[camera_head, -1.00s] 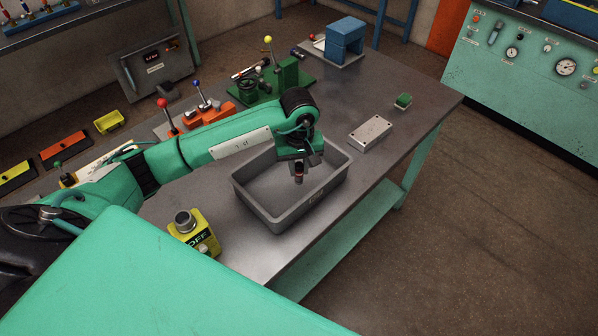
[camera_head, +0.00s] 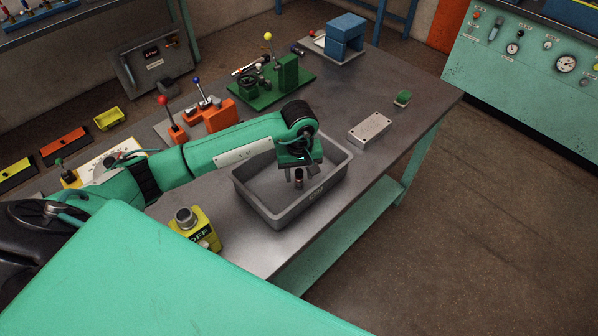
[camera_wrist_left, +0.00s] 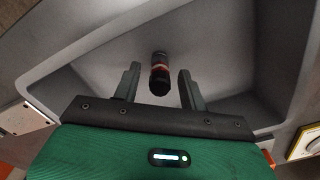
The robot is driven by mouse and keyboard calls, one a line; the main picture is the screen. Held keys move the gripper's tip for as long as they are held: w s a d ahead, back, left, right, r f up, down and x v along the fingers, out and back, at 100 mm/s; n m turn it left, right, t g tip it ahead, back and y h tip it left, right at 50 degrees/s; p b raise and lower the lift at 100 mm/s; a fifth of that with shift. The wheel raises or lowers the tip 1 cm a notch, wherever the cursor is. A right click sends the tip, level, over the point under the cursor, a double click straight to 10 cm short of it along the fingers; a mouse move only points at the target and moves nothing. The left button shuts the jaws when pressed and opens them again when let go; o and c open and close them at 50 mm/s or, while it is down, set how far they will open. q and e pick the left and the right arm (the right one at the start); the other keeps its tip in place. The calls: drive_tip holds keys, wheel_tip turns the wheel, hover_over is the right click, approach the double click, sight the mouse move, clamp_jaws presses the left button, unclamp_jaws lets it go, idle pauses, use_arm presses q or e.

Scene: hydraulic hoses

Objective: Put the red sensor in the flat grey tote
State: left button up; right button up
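The flat grey tote (camera_head: 262,207) sits on the table, and its inside fills most of the left wrist view (camera_wrist_left: 75,65). The red sensor (camera_head: 298,180) is a small dark cylinder with a reddish band, inside the tote's outline below my left gripper (camera_head: 300,174). In the left wrist view the sensor (camera_wrist_left: 160,73) shows between the two spread fingers of the left gripper (camera_wrist_left: 160,85), with a gap on each side. I cannot tell whether it touches the tote floor. My right gripper is not in view.
A grey metal box (camera_head: 369,128) and a small green block (camera_head: 403,98) lie right of the tote. Lever units (camera_head: 200,112) and a green fixture (camera_head: 272,90) stand behind. The table's front edge is close to the tote.

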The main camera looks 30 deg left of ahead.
use_arm(q)
drive_tip(key=shift+r, duration=0.35)
wheel_tip(320, 180, up, 10)
drive_tip(key=b, duration=0.3)
drive_tip(key=shift+r+b, duration=0.4)
drive_tip(key=shift+r, duration=0.4)
